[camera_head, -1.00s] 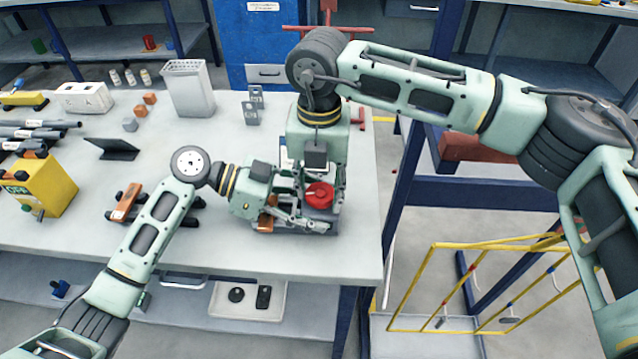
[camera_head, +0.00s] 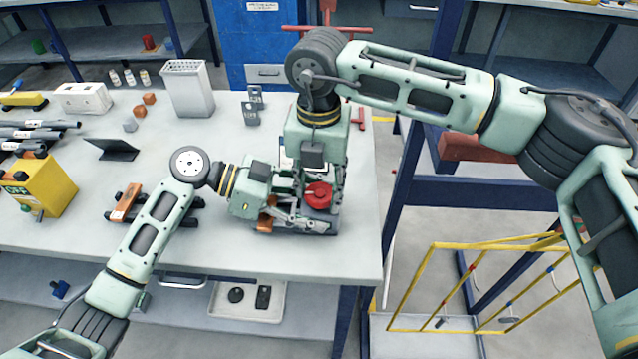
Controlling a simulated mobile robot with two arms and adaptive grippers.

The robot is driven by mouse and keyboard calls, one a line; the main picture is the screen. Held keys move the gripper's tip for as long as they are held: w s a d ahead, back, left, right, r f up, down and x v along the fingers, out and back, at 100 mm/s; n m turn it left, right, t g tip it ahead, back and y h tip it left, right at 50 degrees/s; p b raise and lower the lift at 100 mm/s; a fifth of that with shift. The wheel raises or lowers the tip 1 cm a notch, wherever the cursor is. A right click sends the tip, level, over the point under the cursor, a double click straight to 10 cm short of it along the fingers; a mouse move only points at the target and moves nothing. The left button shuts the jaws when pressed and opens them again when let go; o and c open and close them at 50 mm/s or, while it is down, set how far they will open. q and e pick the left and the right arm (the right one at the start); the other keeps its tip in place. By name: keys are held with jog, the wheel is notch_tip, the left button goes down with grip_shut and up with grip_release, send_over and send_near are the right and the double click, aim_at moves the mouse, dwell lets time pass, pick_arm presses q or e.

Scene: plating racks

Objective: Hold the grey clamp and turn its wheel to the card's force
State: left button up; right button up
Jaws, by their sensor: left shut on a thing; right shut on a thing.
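The grey clamp (camera_head: 318,226) sits on the pale table near its right front corner, partly hidden by both grippers. Its red wheel (camera_head: 318,195) is on top. My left gripper (camera_head: 296,216) reaches in from the left and is shut on the clamp's body. My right gripper (camera_head: 322,178) points down from above and is shut on the red wheel; its fingertips are partly hidden. An orange part (camera_head: 266,220) shows beside the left gripper. I cannot make out a force reading. A small part of a white card or panel (camera_head: 286,157) shows behind the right gripper.
An orange-and-black clamp (camera_head: 126,204) lies left of my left forearm. A yellow box (camera_head: 45,187), a black stand (camera_head: 112,149), a white bin (camera_head: 188,88) and grey tags (camera_head: 251,112) stand farther off. The table's right edge is close to the clamp.

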jog(key=shift+a+m, duration=0.15)
jog(key=shift+m, duration=1.45)
dwell(0.9)
jog(key=shift+w+m, duration=0.2)
jog(key=shift+m, duration=1.1)
dwell(3.9)
jog(key=o, duration=1.1)
jog(key=shift+d, duration=0.2)
